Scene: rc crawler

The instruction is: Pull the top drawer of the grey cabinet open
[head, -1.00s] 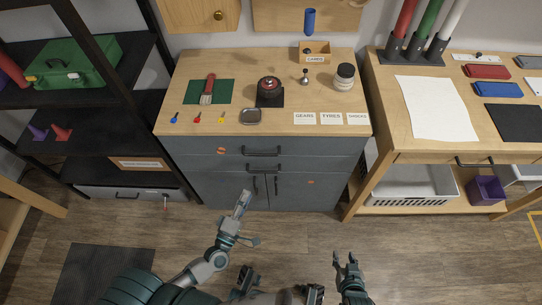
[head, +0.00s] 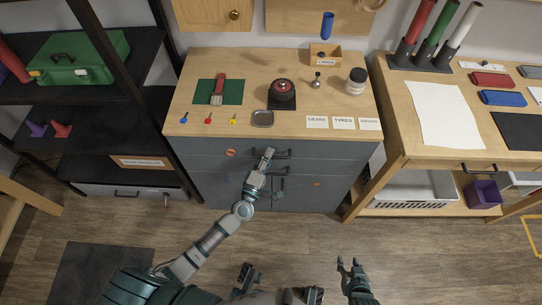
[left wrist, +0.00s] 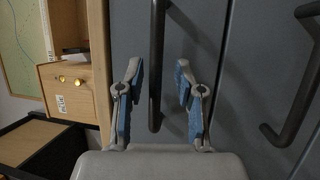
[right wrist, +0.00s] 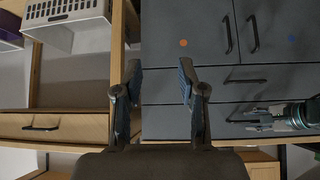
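The grey cabinet (head: 200,155) stands under a wooden worktop. Its top drawer (head: 330,150) looks shut, flush with the front, with a dark bar handle (head: 284,153). My left gripper (head: 266,155) is at this handle. In the left wrist view my left gripper (left wrist: 155,75) is open, with the handle (left wrist: 156,50) running between its two fingers in the picture; neither finger visibly touches it, and the depth is hard to judge. The lower drawer's handle (left wrist: 296,95) is to the right there. My right gripper (head: 347,263) is open and empty, low and away from the cabinet; its fingers show apart (right wrist: 157,80).
Tools and small parts lie on the worktop (head: 290,65), including a green mat (head: 204,92) and a grey dish (head: 262,118). A dark shelf (head: 85,137) stands left and a wooden table (head: 405,125) right. The floor (head: 115,220) before the cabinet is clear.

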